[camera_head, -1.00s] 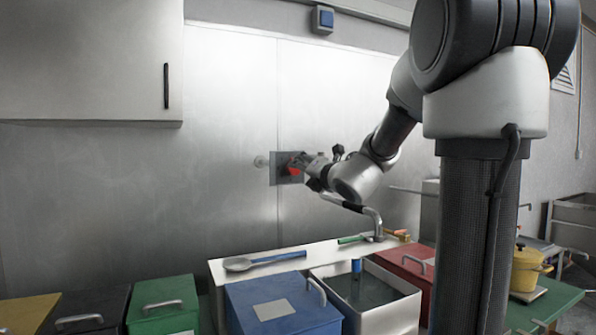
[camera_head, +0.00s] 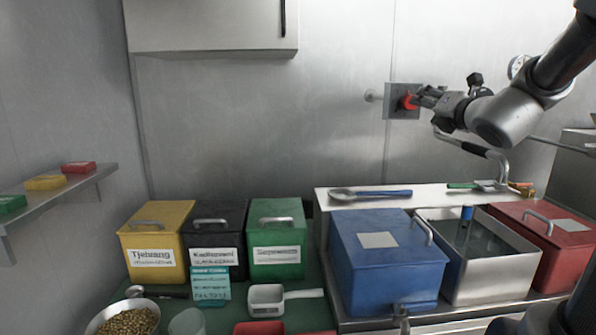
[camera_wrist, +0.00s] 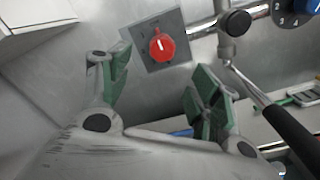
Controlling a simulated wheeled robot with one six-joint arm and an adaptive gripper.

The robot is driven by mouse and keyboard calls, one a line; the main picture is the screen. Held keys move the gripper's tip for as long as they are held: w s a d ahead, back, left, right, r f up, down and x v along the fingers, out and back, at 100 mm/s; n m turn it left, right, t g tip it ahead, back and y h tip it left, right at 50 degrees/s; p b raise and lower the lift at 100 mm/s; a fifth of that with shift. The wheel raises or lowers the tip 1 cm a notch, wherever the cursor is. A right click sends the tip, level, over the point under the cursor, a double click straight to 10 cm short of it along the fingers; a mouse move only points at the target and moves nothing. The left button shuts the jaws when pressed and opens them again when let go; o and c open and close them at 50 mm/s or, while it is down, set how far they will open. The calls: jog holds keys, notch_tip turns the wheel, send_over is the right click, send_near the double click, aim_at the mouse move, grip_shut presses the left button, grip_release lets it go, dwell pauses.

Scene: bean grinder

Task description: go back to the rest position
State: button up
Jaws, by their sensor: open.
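My gripper (camera_wrist: 158,95) is open and empty in the wrist view, its two green-padded fingers spread apart. A red knob (camera_wrist: 162,46) on a grey square plate (camera_wrist: 144,35) lies just beyond the fingertips, between them in the picture. In the head view my gripper (camera_head: 422,98) is at the upper right, close to the red knob (camera_head: 407,101) on the wall. Whether the fingers touch the knob cannot be told in the head view; in the wrist view they look apart from it.
A pipe with a black-handled lever (camera_wrist: 285,125) is right of my gripper. Below are a blue bin (camera_head: 390,265), an open metal basin (camera_head: 490,275) and a red bin (camera_head: 545,240). A cabinet (camera_head: 210,25) hangs at upper left. The wall between is bare.

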jog(key=s+a+f+n+g+y, duration=0.35)
jog(key=s+f+n, duration=0.4)
jog(key=n, duration=0.45)
jog(key=s+a+f+n+g+y, duration=0.2)
jog(key=s+a+f+n+g, duration=0.3)
jog(key=f+n, duration=0.5)
jog(key=s+d+n+g+h, duration=0.2)
jog(key=s+n+h, duration=0.1)
jog(key=s+n, duration=0.6)
jog(key=s+d+n+g+h, duration=0.3)
jog(key=s+n, duration=0.5)
jog(key=n, duration=0.4)
jog(key=shift+s+d+f, duration=0.2)
jog(key=shift+s+d, duration=0.15)
jog(key=shift+s, duration=0.05)
